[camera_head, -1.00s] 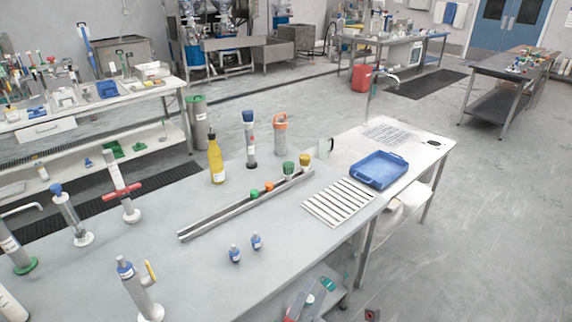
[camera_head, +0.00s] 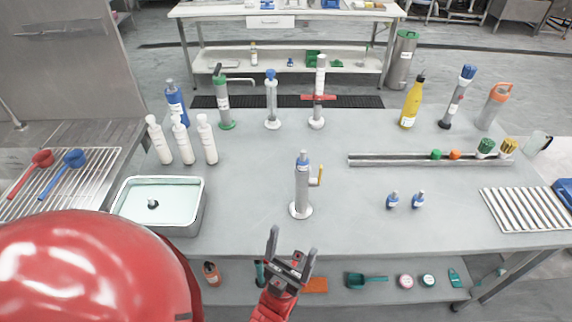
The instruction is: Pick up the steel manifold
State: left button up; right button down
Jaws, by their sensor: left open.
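A grey steel cylinder (camera_head: 302,186) with a blue top, a yellow side handle and a round white base stands upright at the middle front of the table. A long steel rail (camera_head: 385,160) lies to its right, with green and orange pieces at its right end. I cannot tell for certain which of these two is the steel manifold. My left gripper (camera_head: 293,242) is open and empty, its fingers pointing up in the picture at the table's front edge. It is below the cylinder in the picture and apart from it. My right gripper is not in view.
Several white bottles (camera_head: 181,139) and a water-filled tray (camera_head: 159,202) stand at left. Two small blue-capped bottles (camera_head: 405,200) stand right of the cylinder. Upright tools and a yellow bottle (camera_head: 412,103) line the back. A slatted rack (camera_head: 525,209) lies at right.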

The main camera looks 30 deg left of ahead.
aim_at(299, 209)
jog(key=u, duration=0.75)
jog(key=l+u, duration=0.15)
jog(key=k+l+u, duration=0.1)
jog(key=l, duration=0.2)
